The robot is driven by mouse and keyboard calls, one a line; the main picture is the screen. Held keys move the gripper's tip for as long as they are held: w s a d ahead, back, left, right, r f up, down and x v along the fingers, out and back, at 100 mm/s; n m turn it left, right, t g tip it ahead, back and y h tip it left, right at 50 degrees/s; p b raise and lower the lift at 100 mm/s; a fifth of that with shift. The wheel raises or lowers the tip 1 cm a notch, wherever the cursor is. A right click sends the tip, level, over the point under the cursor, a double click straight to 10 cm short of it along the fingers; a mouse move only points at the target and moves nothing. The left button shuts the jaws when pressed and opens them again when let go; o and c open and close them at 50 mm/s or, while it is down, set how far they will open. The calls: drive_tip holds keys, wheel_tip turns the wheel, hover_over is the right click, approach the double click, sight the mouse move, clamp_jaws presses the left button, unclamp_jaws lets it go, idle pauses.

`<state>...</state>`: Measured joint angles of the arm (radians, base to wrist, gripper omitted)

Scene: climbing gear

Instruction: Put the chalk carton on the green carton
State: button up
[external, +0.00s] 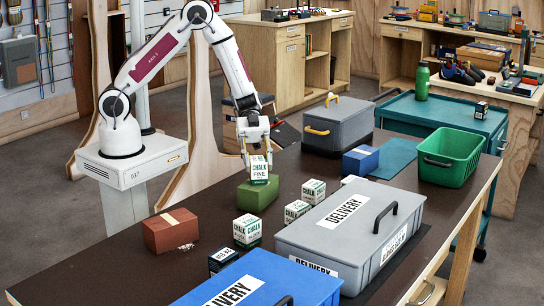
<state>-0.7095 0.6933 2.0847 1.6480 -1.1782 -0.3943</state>
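A white and green chalk carton (259,168) with "CHALK FINE" lettering is upright at my gripper (256,152), which points down with its fingers at the carton's upper part and appears shut on it. The green carton (257,196) lies on the dark table directly below. The chalk carton's lower edge overlaps the green carton's top in the external view; I cannot tell whether they touch or a small gap is left.
Other chalk cartons (247,231) stand to the right and in front. A reddish-brown block (171,231) lies at left. A grey delivery case (352,228), a blue case (255,284), a grey toolbox (338,124), a blue block (361,160) and a green bin (451,158) surround the area.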

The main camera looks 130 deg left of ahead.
drive_tip(key=o, duration=0.3)
drive_tip(key=shift+o, duration=0.2)
drive_tip(key=shift+r, duration=0.15)
drive_tip(key=v, duration=1.2)
idle(0.7)
